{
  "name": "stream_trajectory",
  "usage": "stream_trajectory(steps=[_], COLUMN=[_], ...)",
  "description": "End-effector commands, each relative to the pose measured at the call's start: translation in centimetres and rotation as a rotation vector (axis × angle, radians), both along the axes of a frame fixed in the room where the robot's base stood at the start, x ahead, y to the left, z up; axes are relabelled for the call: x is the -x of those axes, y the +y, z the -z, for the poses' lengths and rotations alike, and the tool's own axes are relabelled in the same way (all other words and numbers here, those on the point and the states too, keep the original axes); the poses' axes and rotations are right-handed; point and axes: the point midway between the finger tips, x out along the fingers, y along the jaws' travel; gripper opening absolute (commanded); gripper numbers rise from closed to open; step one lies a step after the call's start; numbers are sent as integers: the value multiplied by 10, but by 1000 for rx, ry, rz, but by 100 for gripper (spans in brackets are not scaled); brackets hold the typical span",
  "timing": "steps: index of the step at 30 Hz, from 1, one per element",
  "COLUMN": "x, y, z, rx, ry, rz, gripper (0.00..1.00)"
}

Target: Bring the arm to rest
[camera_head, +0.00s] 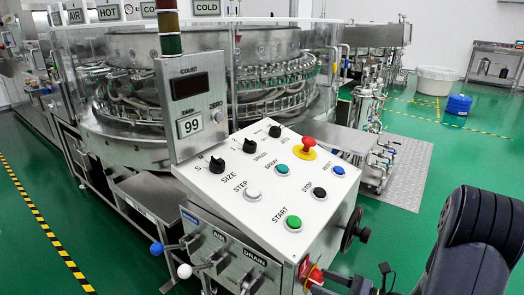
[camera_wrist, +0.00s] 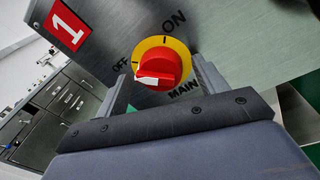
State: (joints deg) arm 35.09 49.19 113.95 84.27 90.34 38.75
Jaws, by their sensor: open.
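In the wrist view a red rotary knob (camera_wrist: 165,66) sits on a yellow disc on a grey metal panel marked OFF, ON and MAIN. A white mark shows on the knob's lower left side. My gripper (camera_wrist: 160,82) is open, with one finger on each side of the knob in the picture. I cannot tell whether either finger touches it. In the head view the red knob (camera_head: 313,274) is on the console's near right side, with my gripper (camera_head: 335,281) close to it. My dark arm (camera_head: 470,245) reaches in from the lower right.
The white console top (camera_head: 265,187) carries several buttons, dials and a red emergency stop (camera_head: 309,145). A black handwheel (camera_head: 352,231) juts from its right side, near my arm. The rotary washer (camera_head: 215,85) stands behind.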

Motion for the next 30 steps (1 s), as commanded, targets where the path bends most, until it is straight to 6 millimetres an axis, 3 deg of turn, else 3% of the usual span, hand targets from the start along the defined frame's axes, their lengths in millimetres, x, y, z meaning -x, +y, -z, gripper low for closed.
stream_trajectory(steps=[10,23,30], x=[0,0,7], y=[0,0,13], z=[1,1,1], rx=[-98,-104,-76], ry=[136,144,133], rz=[1,-1,-35], gripper=[68,68,68])
